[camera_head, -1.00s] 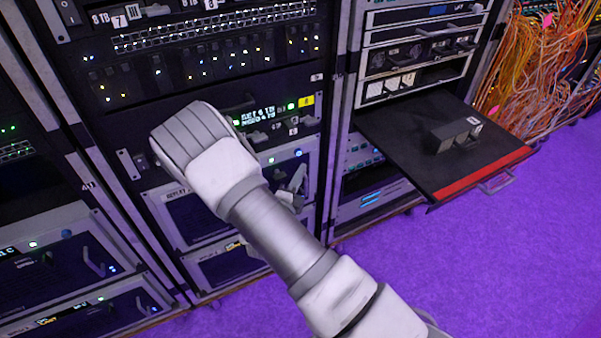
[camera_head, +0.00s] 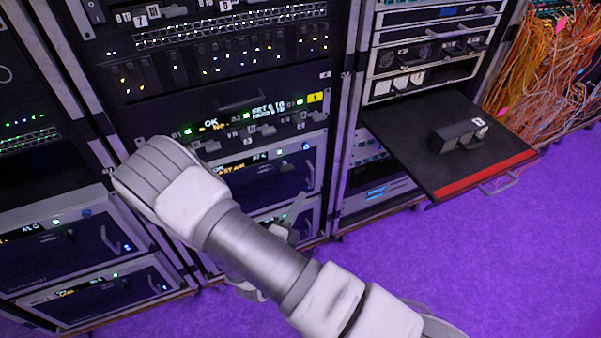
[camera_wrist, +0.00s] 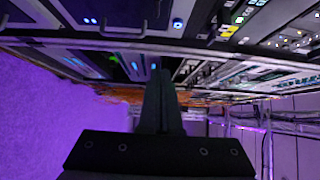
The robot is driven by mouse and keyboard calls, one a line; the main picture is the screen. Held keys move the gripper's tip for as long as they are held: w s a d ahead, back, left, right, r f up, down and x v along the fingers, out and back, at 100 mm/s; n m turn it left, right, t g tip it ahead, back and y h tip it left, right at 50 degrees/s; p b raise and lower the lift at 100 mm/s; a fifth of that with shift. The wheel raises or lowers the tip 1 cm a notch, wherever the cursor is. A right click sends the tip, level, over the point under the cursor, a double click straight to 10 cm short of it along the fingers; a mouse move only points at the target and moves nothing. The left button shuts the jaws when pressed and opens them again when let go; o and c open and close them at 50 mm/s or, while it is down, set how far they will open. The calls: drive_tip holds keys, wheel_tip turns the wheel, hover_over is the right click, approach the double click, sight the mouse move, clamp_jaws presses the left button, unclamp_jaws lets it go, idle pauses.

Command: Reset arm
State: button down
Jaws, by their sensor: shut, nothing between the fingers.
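My gripper (camera_wrist: 160,74) shows in the wrist view as two dark fingers closed together, with nothing between them. The fingers point away from the camera, and the equipment racks run along the top of that view. In the head view my arm (camera_head: 255,245) reaches from the lower right up to a bent joint in front of the left rack. Most of my forearm is hidden behind it, and I cannot make out the fingers there.
A pulled-out black shelf (camera_head: 415,135) with a red front edge juts from the right rack and carries a small dark box (camera_head: 459,134). Orange cables (camera_head: 545,70) hang at the far right. The purple floor (camera_head: 500,250) is clear at the right.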

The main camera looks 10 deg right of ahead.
drive_tip(key=s+d+r+m+g, duration=0.75)
drive_tip(key=r+m, duration=0.25)
drive_tip(key=m, duration=0.7)
drive_tip(key=s+d+r+m+g, duration=0.65)
drive_tip(key=r+m+g, duration=0.25)
drive_tip(key=m, duration=0.7)
drive_tip(key=s+a+r+m+t+y, duration=0.2)
drive_tip(key=a+r+m+t+y, duration=0.1)
drive_tip(key=r+m+y, duration=0.4)
drive_tip(key=s+a+r+m+t+y, duration=0.2)
drive_tip(key=r+m+t, duration=0.2)
drive_tip(key=m, duration=0.4)
wheel_tip(320, 180, up, 19)
drive_tip(key=p, duration=1.8)
drive_tip(key=shift+s+p, duration=0.2)
drive_tip(key=shift+p, duration=0.15)
drive_tip(key=shift+a+f+g, duration=0.1)
drive_tip(key=shift+g, duration=0.15)
